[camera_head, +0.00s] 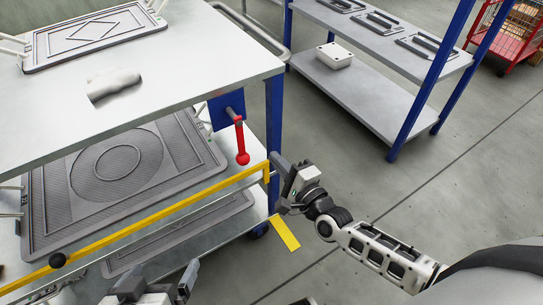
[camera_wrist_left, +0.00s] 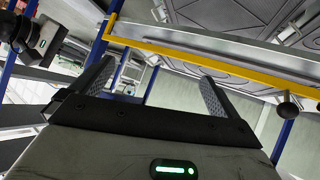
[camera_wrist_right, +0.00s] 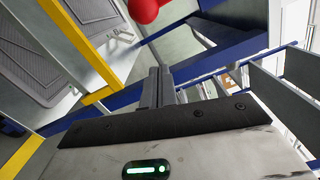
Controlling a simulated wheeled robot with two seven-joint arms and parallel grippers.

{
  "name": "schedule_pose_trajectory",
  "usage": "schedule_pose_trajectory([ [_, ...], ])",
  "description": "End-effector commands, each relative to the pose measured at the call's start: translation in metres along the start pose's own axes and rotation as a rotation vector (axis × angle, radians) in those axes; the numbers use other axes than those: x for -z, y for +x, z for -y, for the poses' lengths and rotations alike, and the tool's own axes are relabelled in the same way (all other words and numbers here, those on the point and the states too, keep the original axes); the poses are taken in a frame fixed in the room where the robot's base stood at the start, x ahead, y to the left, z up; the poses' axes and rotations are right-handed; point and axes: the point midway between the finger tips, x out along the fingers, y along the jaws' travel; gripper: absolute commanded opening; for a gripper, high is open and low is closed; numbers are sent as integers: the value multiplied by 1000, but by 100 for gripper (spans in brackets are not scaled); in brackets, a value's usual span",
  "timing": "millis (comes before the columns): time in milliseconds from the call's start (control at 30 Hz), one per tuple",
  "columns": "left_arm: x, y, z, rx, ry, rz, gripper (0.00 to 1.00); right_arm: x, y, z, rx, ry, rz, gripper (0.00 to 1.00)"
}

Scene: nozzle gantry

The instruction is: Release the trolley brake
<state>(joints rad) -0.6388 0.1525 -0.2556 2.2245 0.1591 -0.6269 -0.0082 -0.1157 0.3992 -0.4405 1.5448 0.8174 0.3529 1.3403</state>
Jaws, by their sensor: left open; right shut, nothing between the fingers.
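The trolley (camera_head: 277,112) stands on the left with a pale top and blue posts. A red lever (camera_head: 240,138) with a ball end hangs down from a blue plate at its near right corner. The red ball also shows at the top of the right wrist view (camera_wrist_right: 145,8). My right gripper (camera_head: 281,165) is shut and empty, right of the ball and apart from it, near the end of the yellow bar (camera_head: 165,215). My left gripper (camera_head: 160,288) is open and empty at the bottom edge, below the lower shelf; its fingers show spread in the left wrist view (camera_wrist_left: 153,85).
The yellow bar with a black knob (camera_head: 57,260) runs along the trolley's front. Patterned grey panels (camera_head: 120,165) lie on its shelves. A second blue-posted rack (camera_head: 375,85) and a red cage cart (camera_head: 510,35) stand behind.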

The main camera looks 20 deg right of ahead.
Motion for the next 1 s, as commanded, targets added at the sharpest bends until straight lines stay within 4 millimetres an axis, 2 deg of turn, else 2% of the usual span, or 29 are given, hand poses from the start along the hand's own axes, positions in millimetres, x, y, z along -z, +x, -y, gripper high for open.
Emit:
schedule_pose_trajectory([
  [33,0,3,0,0,4,13,100,-4,-17,-2,-10,3,2,0],
  [200,15,0,0,4,13,-26,100,-4,-56,-1,-9,4,1,0],
  [400,24,-7,0,10,15,-51,100,-4,-87,-1,-6,4,1,0],
  [600,17,-10,1,14,10,-37,100,-4,-98,0,-3,5,0,0],
  [1000,17,-9,1,15,11,-38,100,-4,-97,0,-3,4,0,0],
])
